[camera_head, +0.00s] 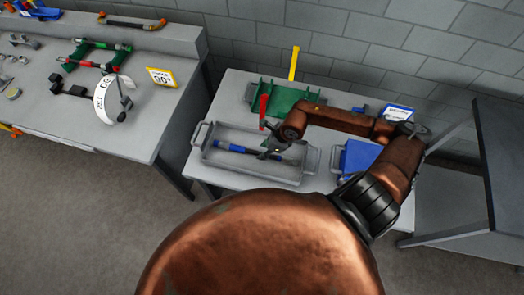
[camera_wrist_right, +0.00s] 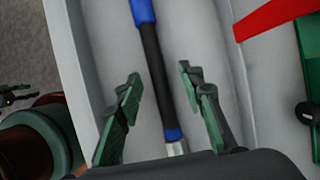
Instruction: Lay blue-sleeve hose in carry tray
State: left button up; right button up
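The blue-sleeve hose (camera_head: 236,148) is dark with blue bands and a metal end. It lies inside the grey carry tray (camera_head: 212,168), which has a handle at each end. My right gripper (camera_head: 268,153) is over the tray at the hose's right part. In the right wrist view my right gripper (camera_wrist_right: 162,90) has its green-padded fingers apart, one on each side of the hose (camera_wrist_right: 155,62), with gaps visible to both. A small dark finger-like part, perhaps my left gripper (camera_wrist_right: 14,95), shows at that view's left edge; its state is unclear.
A green rack (camera_head: 283,97) with a yellow post (camera_head: 294,64) and a red strip (camera_head: 263,110) stands behind the tray. A blue bin (camera_head: 354,156) is to its right. The left bench (camera_head: 125,134) holds green racks, hoses and a yellow-framed sign (camera_head: 161,77).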

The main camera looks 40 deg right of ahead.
jog(key=v, duration=1)
